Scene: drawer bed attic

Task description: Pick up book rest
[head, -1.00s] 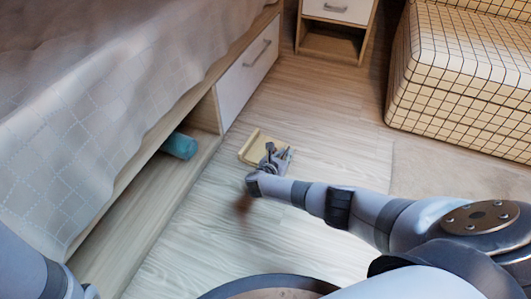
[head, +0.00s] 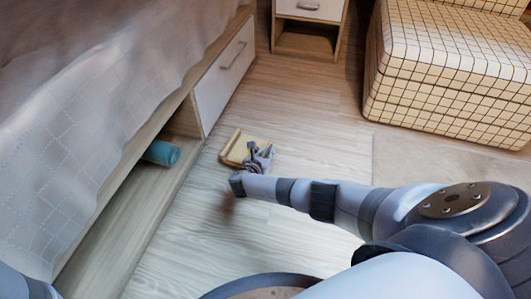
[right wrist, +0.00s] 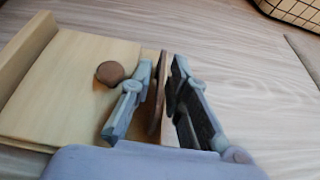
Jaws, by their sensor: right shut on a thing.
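The book rest (head: 236,146) is a pale wooden board with a raised ledge along one side. It is low over or on the wood floor beside the bed; I cannot tell whether it touches the floor. In the right wrist view the book rest (right wrist: 75,85) fills the left side, with a round brown knob on its face. My right gripper (head: 264,155) is at its right edge. Its fingers (right wrist: 158,95) are closed around a thin brown piece at that edge, which appears to be part of the book rest. My left gripper is not in view; only part of my left arm shows at bottom left.
The bed (head: 90,110) with a quilted cover runs along the left, with a white drawer (head: 224,75) below. A teal cylinder (head: 161,152) lies in the open space under it. A nightstand (head: 308,25) and a checkered seat (head: 450,70) stand at the back. The floor between is clear.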

